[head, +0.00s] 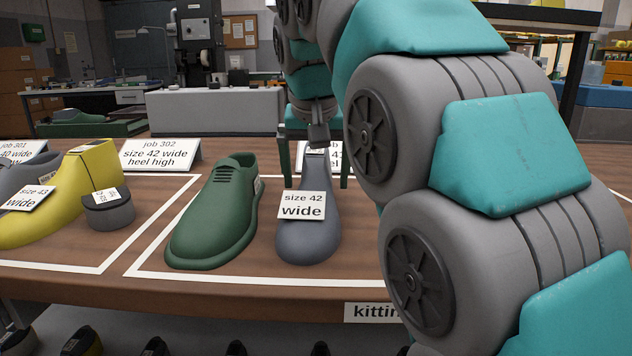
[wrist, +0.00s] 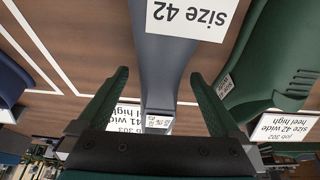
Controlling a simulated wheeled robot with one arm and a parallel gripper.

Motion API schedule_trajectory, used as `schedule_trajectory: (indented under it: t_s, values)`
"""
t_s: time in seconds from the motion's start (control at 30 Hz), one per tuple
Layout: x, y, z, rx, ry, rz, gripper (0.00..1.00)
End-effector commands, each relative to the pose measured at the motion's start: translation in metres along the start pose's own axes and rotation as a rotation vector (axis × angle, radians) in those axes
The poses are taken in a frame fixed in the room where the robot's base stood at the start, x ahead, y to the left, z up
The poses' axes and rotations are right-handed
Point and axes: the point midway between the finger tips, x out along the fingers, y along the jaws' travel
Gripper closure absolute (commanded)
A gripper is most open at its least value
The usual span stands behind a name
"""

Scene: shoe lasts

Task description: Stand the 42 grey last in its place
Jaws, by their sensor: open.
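The grey last (head: 308,222) stands upright on the table, toe toward me, with a white "size 42 wide" label (head: 302,205) on it. It is inside a white-outlined area, just right of a green shoe (head: 215,215). My gripper (head: 316,165) is open above its heel end, partly hidden by my arm in the head view. In the wrist view, the green fingers (wrist: 158,78) lie on either side of the grey last (wrist: 165,75), with gaps visible. The sole contact is hidden there.
A yellow last (head: 85,190) and a small grey piece (head: 108,214) stand in the outlined area to the left. The "job 302, size 42 wide, heel high" card (head: 160,155) stands behind. A job 303 card (wrist: 128,116) stands near my fingers. My arm hides the right side.

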Motion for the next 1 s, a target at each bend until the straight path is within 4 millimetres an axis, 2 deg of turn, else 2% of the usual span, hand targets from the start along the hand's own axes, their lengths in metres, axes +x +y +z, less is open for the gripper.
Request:
schedule_trajectory:
  t_s: [0.33,0.4,0.5,0.9,1.0]
  values:
    - [-0.031,0.0,-0.001,0.0,0.001,0.0,0.0]
    - [-0.045,0.0,-0.002,0.0,-0.001,0.001,0.0]
    - [-0.053,0.0,-0.001,0.0,-0.001,0.002,0.0]
    - [-0.055,0.0,0.001,0.0,-0.001,0.001,0.0]
    - [-0.057,0.0,0.006,0.0,0.0,0.001,0.0]
